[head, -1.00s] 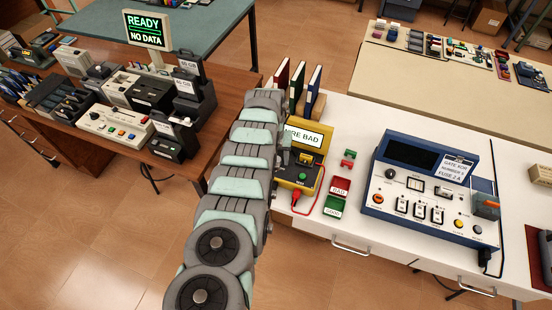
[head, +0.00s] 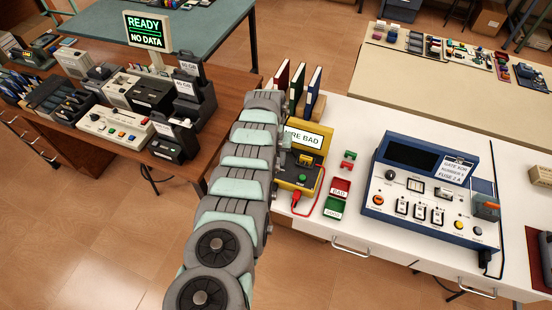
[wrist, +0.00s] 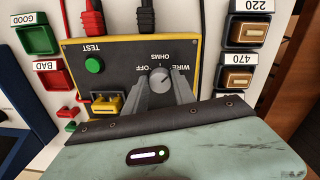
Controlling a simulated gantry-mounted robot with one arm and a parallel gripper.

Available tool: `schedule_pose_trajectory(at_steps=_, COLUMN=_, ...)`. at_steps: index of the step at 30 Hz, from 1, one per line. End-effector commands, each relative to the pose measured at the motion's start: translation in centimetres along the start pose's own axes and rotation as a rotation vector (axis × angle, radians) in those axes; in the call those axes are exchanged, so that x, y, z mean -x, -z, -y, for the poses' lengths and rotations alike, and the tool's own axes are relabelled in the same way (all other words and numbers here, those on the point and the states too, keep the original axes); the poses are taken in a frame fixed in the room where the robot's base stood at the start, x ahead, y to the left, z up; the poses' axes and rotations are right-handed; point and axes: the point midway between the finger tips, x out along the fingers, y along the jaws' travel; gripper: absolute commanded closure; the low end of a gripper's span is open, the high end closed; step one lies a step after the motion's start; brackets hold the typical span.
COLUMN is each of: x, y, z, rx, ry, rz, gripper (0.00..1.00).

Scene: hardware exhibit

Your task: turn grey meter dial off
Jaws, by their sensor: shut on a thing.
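The grey dial (wrist: 160,79) sits on the dark front panel of the yellow meter (wrist: 128,42), among the labels OFF, OHMS and WIRE, which appear upside down in the wrist view. My gripper (wrist: 162,92) is shut on the dial, one finger on each side. A pale mark shows near the dial's upper edge, but I cannot tell for sure which label it faces. In the head view the meter (head: 317,130) stands right of my arm, its screen ending in "IRE BAD". My arm hides the dial there.
A green button (wrist: 94,64) marked TEST and a yellow socket block (wrist: 106,101) are beside the dial. Red and black plugs enter the meter's edge. Red BAD (head: 340,187) and green GOOD (head: 334,207) trays and a blue instrument (head: 432,190) stand to the right.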

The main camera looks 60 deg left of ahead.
Motion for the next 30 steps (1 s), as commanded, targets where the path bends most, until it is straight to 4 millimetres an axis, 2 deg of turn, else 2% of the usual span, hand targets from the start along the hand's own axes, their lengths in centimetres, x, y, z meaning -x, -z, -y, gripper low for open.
schedule_pose_trajectory(at_steps=8, x=0.2, y=0.12, z=-0.11, rx=0.037, ry=0.0, rz=-0.005, gripper=1.0)
schedule_pose_trajectory(at_steps=17, x=0.12, y=0.03, z=-0.18, rx=0.168, ry=0.0, rz=-0.011, gripper=1.0)
schedule_pose_trajectory(at_steps=30, x=-0.32, y=-0.04, z=-0.33, rx=0.577, ry=0.0, rz=-0.035, gripper=1.0)
